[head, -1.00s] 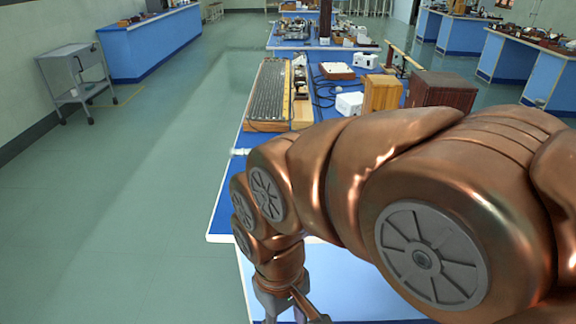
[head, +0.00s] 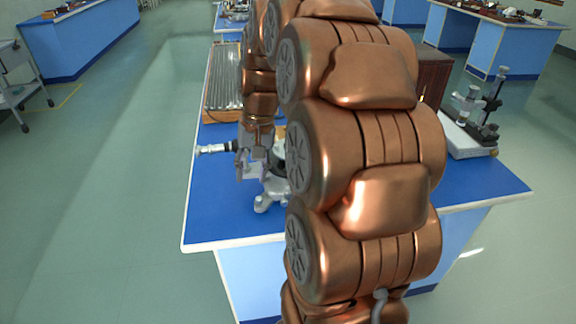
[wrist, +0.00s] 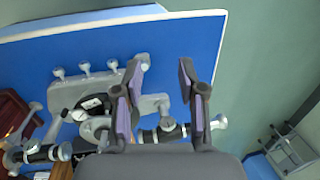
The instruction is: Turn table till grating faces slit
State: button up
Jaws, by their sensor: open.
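The spectrometer (head: 272,199) stands near the front of the blue bench, largely hidden behind my arm in the head view. One of its tubes (head: 214,149) points left there. In the wrist view its grey base (wrist: 152,104) shows with a dark round part (wrist: 92,102) in the middle, a black tube (wrist: 42,154) at lower left and another tube (wrist: 172,132) behind my right finger. My gripper (wrist: 160,82) is open and empty above the spectrometer, its purple-padded fingers apart. It also shows in the head view (head: 250,172). I cannot make out the grating or the slit.
A ribbed grey panel (head: 222,85) in a wooden frame lies farther back on the bench. A microscope-like instrument (head: 475,125) stands at the right. A dark wooden box (head: 434,78) is behind my arm. The front left of the bench top (head: 215,215) is clear.

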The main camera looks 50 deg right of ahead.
aim_at(287, 168)
jog(key=w+d+m+t, duration=0.15)
jog(key=d+m, duration=0.25)
jog(key=d, duration=1.2)
jog(key=shift+d+p+x, duration=0.2)
jog(key=shift+p+x, duration=0.3)
jog(key=shift+x, duration=3.75)
jog(key=shift+s+f, duration=0.1)
jog(key=shift+s, duration=0.05)
jog(key=shift+c, duration=0.2)
grip_shut()
